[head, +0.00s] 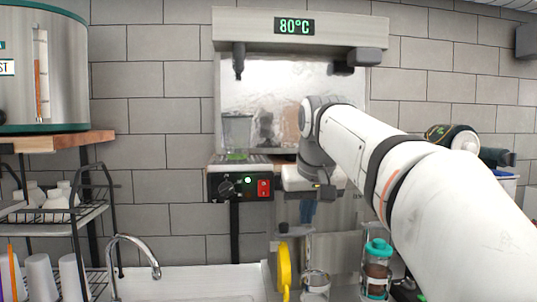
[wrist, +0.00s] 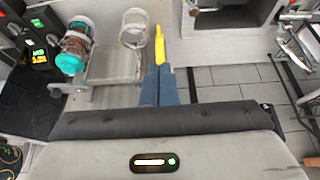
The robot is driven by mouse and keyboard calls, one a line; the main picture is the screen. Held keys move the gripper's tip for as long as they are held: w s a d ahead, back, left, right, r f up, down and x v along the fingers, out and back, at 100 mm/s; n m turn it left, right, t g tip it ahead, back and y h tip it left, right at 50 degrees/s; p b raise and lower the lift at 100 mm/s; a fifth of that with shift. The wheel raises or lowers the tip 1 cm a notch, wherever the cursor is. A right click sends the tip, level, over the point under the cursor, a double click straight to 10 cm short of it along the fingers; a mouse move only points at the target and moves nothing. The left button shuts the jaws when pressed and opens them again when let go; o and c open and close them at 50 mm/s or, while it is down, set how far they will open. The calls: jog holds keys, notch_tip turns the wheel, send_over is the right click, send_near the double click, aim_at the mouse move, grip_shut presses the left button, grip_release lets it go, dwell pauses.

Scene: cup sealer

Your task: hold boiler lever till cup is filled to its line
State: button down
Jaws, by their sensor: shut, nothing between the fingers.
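A clear cup (head: 237,130) stands upright on the ledge below the dark left spout (head: 239,66) of a steel machine (head: 300,28) showing 80°C. Its bottom is green; I cannot make out a fill line or its level. No boiler lever can be told for sure. A dark fitting (head: 365,57) sits under the machine's right end. My gripper (head: 306,217) points down, right of and below the cup, apart from it. In the wrist view, its blue fingers (wrist: 158,75) are shut and empty, with a yellow handle (wrist: 160,45) just beyond their tips.
The yellow handle hangs low at the centre (head: 284,270). A teal-lidded canister (head: 377,265) stands right of it. A control panel (head: 240,187) with a knob and red switch is below the cup. A large green-trimmed tank (head: 65,65) and a cup rack (head: 55,215) are at left, near a sink faucet (head: 135,245).

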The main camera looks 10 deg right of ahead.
jog(key=w+r+t+p, duration=0.1)
jog(key=w+r+p, duration=0.1)
jog(key=r, duration=0.7)
jog(key=w+r+p, duration=0.2)
jog(key=r, duration=0.8)
jog(key=shift+w+a+r+t+p, duration=0.15)
jog(key=shift+w+r+t+p, duration=0.05)
jog(key=shift+t+p, duration=0.2)
jog(key=b+x, duration=0.1)
jog(key=x, duration=0.9)
jog(key=shift+f+b, duration=0.15)
jog(key=shift+b, duration=0.2)
notch_tip(320, 180, down, 2)
jog(key=shift+s+f+b, duration=0.1)
jog(key=shift+s+b, duration=0.05)
jog(key=shift+b, duration=0.2)
jog(key=shift+s+f, duration=0.2)
jog(key=shift+f, duration=0.55)
